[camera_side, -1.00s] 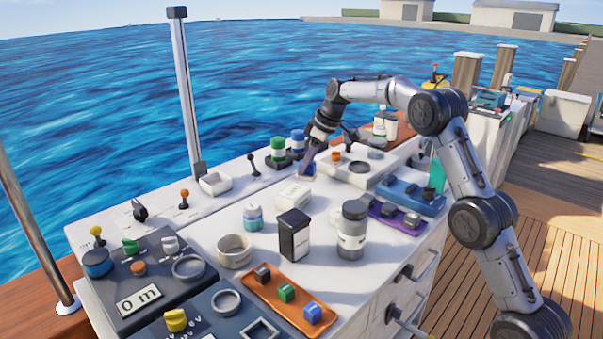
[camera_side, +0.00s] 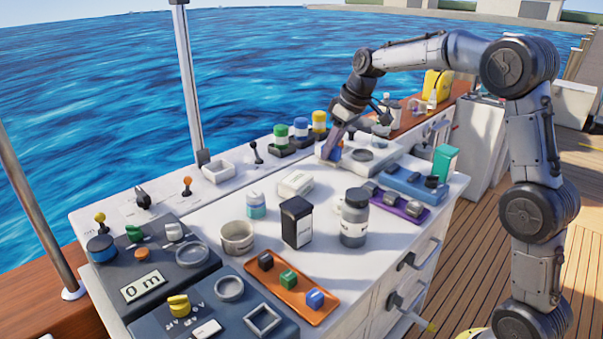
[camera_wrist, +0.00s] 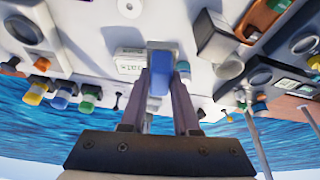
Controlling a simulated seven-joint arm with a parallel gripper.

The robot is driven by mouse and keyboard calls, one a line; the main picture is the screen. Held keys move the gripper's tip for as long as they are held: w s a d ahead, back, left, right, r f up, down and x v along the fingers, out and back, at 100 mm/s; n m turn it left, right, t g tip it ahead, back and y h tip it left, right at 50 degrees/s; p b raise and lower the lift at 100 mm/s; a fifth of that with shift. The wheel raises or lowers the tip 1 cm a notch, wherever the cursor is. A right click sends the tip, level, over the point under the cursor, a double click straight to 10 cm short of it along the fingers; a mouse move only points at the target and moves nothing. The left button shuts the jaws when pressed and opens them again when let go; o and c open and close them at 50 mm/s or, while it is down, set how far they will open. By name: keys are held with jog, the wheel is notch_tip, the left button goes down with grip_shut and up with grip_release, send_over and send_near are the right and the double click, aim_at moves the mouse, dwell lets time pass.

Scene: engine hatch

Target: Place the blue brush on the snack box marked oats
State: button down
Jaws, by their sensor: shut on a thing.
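My gripper (camera_side: 334,150) is over the back right part of the white counter, pointing down. It also shows in the wrist view (camera_wrist: 160,80), with its fingers shut on the blue brush (camera_wrist: 160,77). A low white box (camera_side: 296,184) lies on the counter to the left of and nearer than my gripper in the side view. In the wrist view a white box with a printed label (camera_wrist: 130,68) shows just beside the fingertips; I cannot read the print surely.
A black box (camera_side: 297,222), a grey jar (camera_side: 354,218), a small teal-banded jar (camera_side: 256,205) and a cream cup (camera_side: 237,238) stand near the white box. An orange tray (camera_side: 290,291) is in front. Green, blue and yellow knobs (camera_side: 300,128) line the back edge.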

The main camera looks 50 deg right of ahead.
jog(key=shift+w+a+r+m+h, duration=0.1)
jog(key=shift+a+m+h, duration=0.3)
jog(key=shift+m, duration=0.4)
jog(key=w+d+f, duration=0.2)
jog(key=w+f, duration=0.2)
jog(key=w, duration=0.5)
send_near(292, 183)
jog(key=shift+w+f, duration=0.3)
jog(key=shift+w, duration=0.3)
jog(key=shift+w+f, duration=0.35)
jog(key=shift+f, duration=1.5)
jog(key=shift+f, duration=0.15)
jog(key=c, duration=0.7)
grip_release()
jog(key=shift+o, duration=0.2)
